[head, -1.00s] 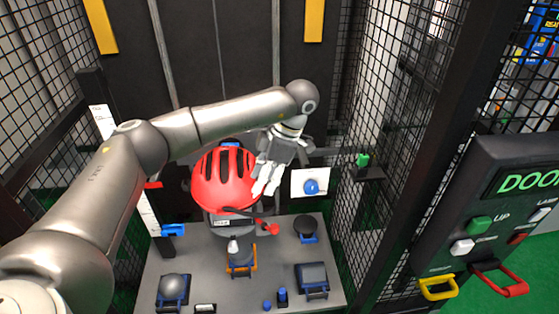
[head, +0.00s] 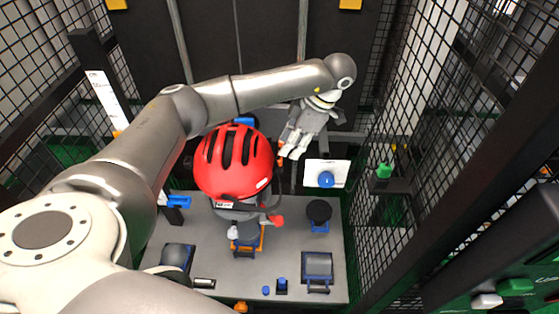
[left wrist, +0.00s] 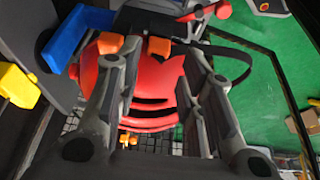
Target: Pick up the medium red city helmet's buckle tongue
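The red helmet (head: 233,162) with dark vents sits on a grey stand in the middle of the head view. It also shows in the left wrist view (left wrist: 150,88), between and beyond the fingers. A black strap (left wrist: 238,62) loops out from it there. I cannot clearly make out the buckle tongue. A small orange piece (head: 281,157) shows beside my left fingertips. My left gripper (head: 291,150) is to the right of the helmet, pointing down, its fingers apart; in the left wrist view (left wrist: 160,52) they look empty. My right gripper is not in view.
Below the helmet is a grey base plate (head: 215,283) with a black-topped post (head: 319,212) and several blocks. A white panel with a blue knob (head: 326,180) is right of the gripper. Black mesh walls (head: 412,160) enclose the space. A red knob (head: 277,220) sticks out below the helmet.

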